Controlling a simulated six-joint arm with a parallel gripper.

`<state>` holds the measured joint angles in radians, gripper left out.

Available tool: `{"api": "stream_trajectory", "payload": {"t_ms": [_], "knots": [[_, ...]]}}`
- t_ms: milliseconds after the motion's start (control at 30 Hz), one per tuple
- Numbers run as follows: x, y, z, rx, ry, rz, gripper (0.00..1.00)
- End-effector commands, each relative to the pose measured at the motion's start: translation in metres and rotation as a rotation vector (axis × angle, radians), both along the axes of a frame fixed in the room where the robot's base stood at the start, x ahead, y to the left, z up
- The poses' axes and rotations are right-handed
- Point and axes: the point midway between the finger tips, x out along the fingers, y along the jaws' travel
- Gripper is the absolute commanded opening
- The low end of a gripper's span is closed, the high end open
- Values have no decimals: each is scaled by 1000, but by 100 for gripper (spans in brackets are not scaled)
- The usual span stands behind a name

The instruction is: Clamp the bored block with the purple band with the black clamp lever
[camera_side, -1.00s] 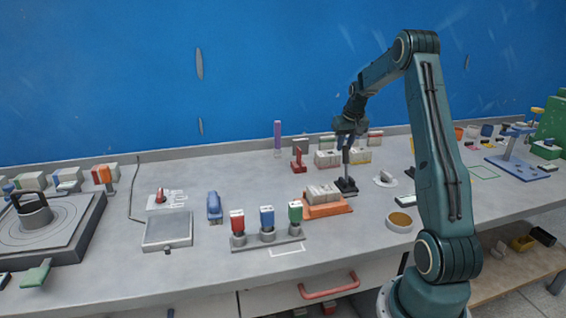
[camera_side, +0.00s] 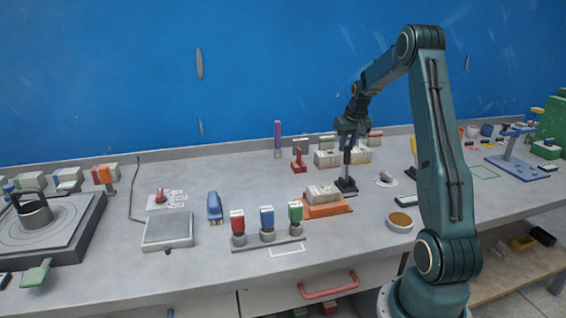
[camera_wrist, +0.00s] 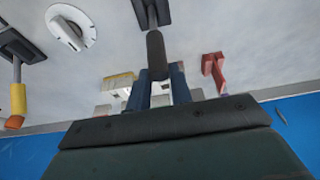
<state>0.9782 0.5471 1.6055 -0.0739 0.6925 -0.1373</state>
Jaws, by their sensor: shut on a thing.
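The black clamp lever (camera_side: 347,172) stands near upright on its dark base (camera_side: 346,186), right of the orange fixture. My gripper (camera_side: 349,135) is above it, shut on its upper end. In the wrist view my gripper's blue fingers (camera_wrist: 162,85) close around the black grip (camera_wrist: 157,55), and its grey stem runs to the dark base. Several pale blocks (camera_side: 327,158) stand behind the lever, one with yellow (camera_side: 362,155). I cannot make out a purple band on any block.
A pale block (camera_side: 322,191) sits in the orange fixture (camera_side: 325,209), just left of the black lever. A red clamp lever (camera_side: 299,161) stands behind left, a thin purple post (camera_side: 277,138) beyond it. A white round piece (camera_side: 387,179) and a round bowl (camera_side: 399,222) are at right.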

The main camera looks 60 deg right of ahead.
Motion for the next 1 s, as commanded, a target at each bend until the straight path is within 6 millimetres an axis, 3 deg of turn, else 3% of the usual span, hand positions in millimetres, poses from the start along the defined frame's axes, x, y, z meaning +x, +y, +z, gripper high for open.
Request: {"api": "stream_trajectory", "payload": {"t_ms": [1000], "knots": [[-12, 11, 3, 1, 3, -3, 0]]}}
